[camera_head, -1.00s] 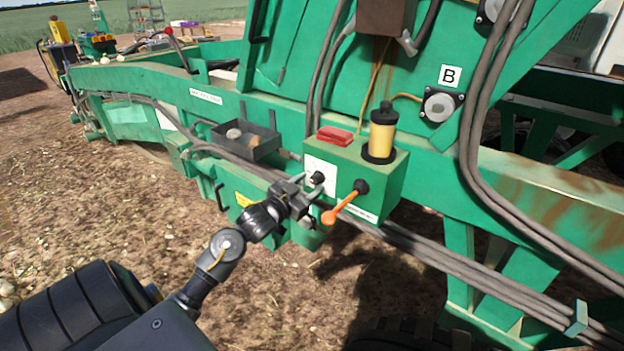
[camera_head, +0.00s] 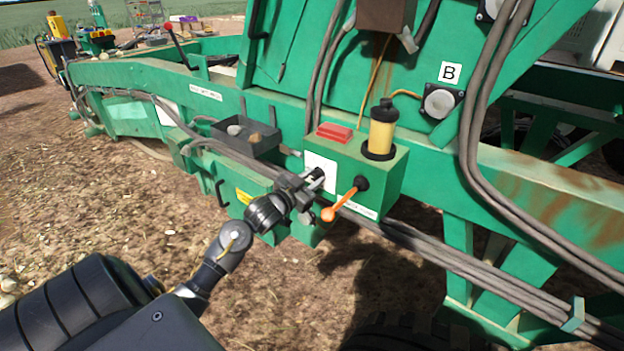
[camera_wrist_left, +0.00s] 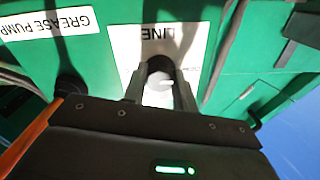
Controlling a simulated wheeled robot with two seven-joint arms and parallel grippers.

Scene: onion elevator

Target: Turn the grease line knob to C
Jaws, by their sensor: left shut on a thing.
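The grease line knob (camera_wrist_left: 161,66) is a small dark round knob on a white plate marked LINE (camera_wrist_left: 125,42). The plate (camera_head: 325,163) is on the front of a green box (camera_head: 382,183), where my gripper largely hides the knob. My left gripper (camera_head: 314,180) reaches in from the lower left. In the left wrist view its two fingers (camera_wrist_left: 160,82) stand on either side of the knob, shut on it. The knob's pointer and the letters around it cannot be made out. My right gripper is not in view.
An orange-handled lever (camera_head: 342,203) sits just right of the gripper, near a label reading GREASE PUMP (camera_wrist_left: 46,24). A yellow reservoir (camera_head: 382,132) and a red block (camera_head: 335,132) are on the box. Grey hoses (camera_head: 420,243) run below; a dark tray (camera_head: 245,138) is at left.

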